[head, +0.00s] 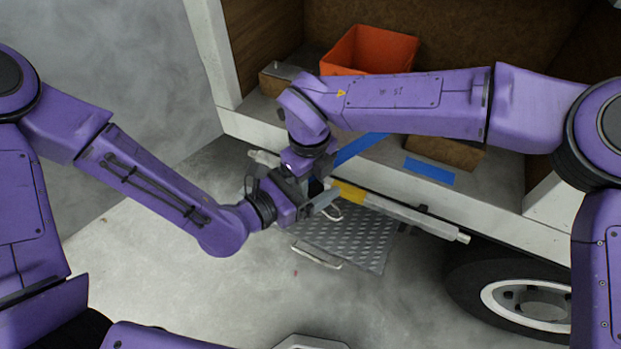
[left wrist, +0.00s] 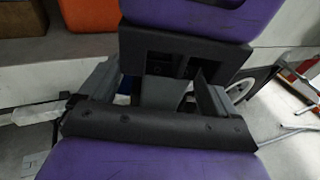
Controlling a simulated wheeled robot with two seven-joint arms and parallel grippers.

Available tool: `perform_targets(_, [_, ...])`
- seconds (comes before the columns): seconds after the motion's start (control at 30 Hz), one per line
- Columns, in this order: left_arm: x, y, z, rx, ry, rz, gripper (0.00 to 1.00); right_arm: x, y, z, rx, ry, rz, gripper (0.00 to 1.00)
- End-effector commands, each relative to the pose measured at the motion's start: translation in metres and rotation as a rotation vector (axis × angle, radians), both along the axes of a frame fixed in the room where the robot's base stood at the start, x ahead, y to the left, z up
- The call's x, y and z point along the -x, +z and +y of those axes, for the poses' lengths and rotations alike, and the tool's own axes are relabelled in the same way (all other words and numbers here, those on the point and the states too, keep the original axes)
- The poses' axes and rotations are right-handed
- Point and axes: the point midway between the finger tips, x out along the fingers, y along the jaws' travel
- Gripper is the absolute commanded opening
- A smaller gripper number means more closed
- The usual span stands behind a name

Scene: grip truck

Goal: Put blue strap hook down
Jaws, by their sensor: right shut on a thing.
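The blue strap (head: 360,147) slants down from the truck bed edge toward my grippers in the head view. My right gripper (head: 314,190) is shut at the strap's lower end; its fingertips and the hook are mostly hidden. A small blue patch (left wrist: 123,99) shows between the grippers in the left wrist view. My left gripper (head: 318,206) is close against the right one. In the left wrist view, its grey fingers (left wrist: 155,95) stand apart on either side of the right gripper's dark body. I cannot see the left gripper holding anything.
A white bar with a yellow section (head: 395,212) runs along the truck's side, close by the grippers. A metal step (head: 350,240) hangs below. The bed holds an orange bin (head: 385,48), cardboard boxes (head: 445,153) and a flat blue piece (head: 429,172). A wheel (head: 530,303) is at lower right.

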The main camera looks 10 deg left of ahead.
Motion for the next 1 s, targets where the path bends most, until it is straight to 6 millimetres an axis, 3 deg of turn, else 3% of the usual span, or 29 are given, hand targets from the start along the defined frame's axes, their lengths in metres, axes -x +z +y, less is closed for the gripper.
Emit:
perform_targets(0.2, [0.000, -0.002, 0.002, 0.021, 0.000, -0.001, 0.91, -0.001, 0.000, 0.000, 0.001, -0.001, -0.001, 0.03])
perform_targets(0.37, [0.006, -0.008, 0.011, 0.158, -0.017, -0.005, 0.91, -0.001, 0.000, 0.000, 0.001, -0.002, -0.001, 0.03])
perform_targets(0.57, [0.025, -0.018, 0.025, 0.378, -0.074, 0.023, 0.91, -0.001, 0.000, 0.000, 0.001, -0.002, -0.001, 0.03])
perform_targets(0.67, [0.040, -0.035, 0.035, 0.423, -0.091, 0.044, 0.91, -0.001, 0.000, 0.000, 0.001, -0.002, -0.001, 0.03])
perform_targets(0.87, [0.049, -0.084, 0.047, 0.127, -0.032, -0.005, 0.91, -0.001, 0.000, -0.001, 0.001, -0.002, -0.001, 0.03])
perform_targets(1.0, [0.056, -0.124, 0.059, -0.192, -0.013, -0.044, 0.91, -0.001, 0.000, -0.001, 0.001, -0.002, -0.001, 0.03])
